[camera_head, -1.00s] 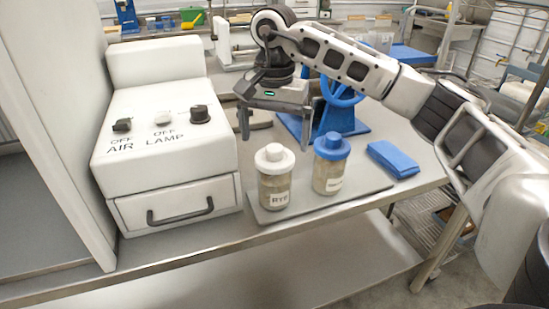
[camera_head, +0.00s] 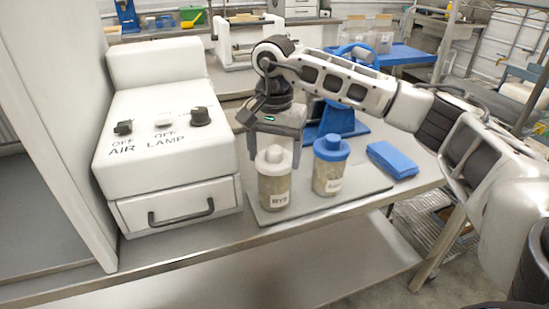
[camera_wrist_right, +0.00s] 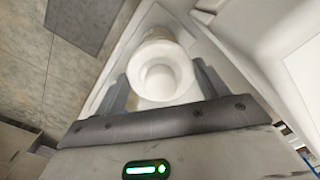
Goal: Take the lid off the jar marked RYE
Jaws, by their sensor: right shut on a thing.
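The jar marked RYE (camera_head: 275,190) stands upright on a grey mat (camera_head: 325,202) near the bench's front edge. Its white lid (camera_head: 274,160) is on top, and in the right wrist view the lid (camera_wrist_right: 161,72) lies between the fingers. My right gripper (camera_head: 274,157) reaches down from above and is shut on the lid, one finger on each side. The lid appears seated on the jar. A second jar with a blue lid (camera_head: 330,147) stands just to the right; its label is too small to read. My left gripper is not in view.
A white control box (camera_head: 165,140) with AIR and LAMP knobs and a drawer stands close on the left. A blue folded cloth (camera_head: 392,160) lies to the right. A blue stand (camera_head: 335,122) is behind the jars.

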